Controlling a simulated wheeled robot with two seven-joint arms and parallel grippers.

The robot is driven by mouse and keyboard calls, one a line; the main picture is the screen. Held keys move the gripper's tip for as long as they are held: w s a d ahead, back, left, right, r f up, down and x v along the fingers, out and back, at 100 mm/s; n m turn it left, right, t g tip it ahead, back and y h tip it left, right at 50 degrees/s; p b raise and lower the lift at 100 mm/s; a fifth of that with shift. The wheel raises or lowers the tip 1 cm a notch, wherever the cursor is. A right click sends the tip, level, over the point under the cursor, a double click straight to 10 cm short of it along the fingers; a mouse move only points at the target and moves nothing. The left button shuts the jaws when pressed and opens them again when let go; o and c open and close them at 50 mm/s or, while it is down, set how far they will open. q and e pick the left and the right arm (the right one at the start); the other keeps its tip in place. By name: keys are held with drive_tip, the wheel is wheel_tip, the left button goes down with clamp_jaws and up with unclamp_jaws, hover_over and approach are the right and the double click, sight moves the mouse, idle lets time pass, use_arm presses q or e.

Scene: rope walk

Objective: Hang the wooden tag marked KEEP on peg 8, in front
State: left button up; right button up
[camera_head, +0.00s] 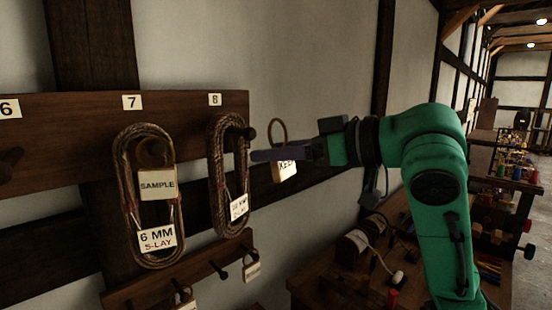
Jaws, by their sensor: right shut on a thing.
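The wooden KEEP tag (284,170) hangs below my right gripper (262,155), which is shut on it. Its cord loop (277,133) stands up above the jaws, and the jaws partly cover the tag's lettering. Peg 8 (249,133) sticks out of the board under the number 8 label and bears a rope coil (229,180) with a white tag at its foot. The gripper and the loop are just right of the peg's tip in the picture. The depth gap between them I cannot tell. My left gripper is not in view.
A coil (125,195) with a SAMPLE tag hangs on peg 7. An empty peg (12,157) is below label 6. A lower rail (190,270) bears small tags. A bench (345,270) with spools stands at the lower right. Bare wall lies right of the board.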

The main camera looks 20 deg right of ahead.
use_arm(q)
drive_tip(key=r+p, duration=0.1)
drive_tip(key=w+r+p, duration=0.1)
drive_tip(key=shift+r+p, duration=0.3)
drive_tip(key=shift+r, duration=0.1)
use_arm(e)
drive_tip(key=w+a, duration=0.1)
drive_tip(key=w, duration=0.2)
drive_tip(key=w+a+f, duration=0.1)
drive_tip(key=w, duration=0.2)
drive_tip(key=w+a, duration=0.1)
drive_tip(key=w, duration=0.2)
drive_tip(key=shift+w+a+f, duration=0.15)
drive_tip(key=shift+f, duration=0.25)
drive_tip(key=o, duration=1.4)
drive_tip(key=shift+c, duration=0.2)
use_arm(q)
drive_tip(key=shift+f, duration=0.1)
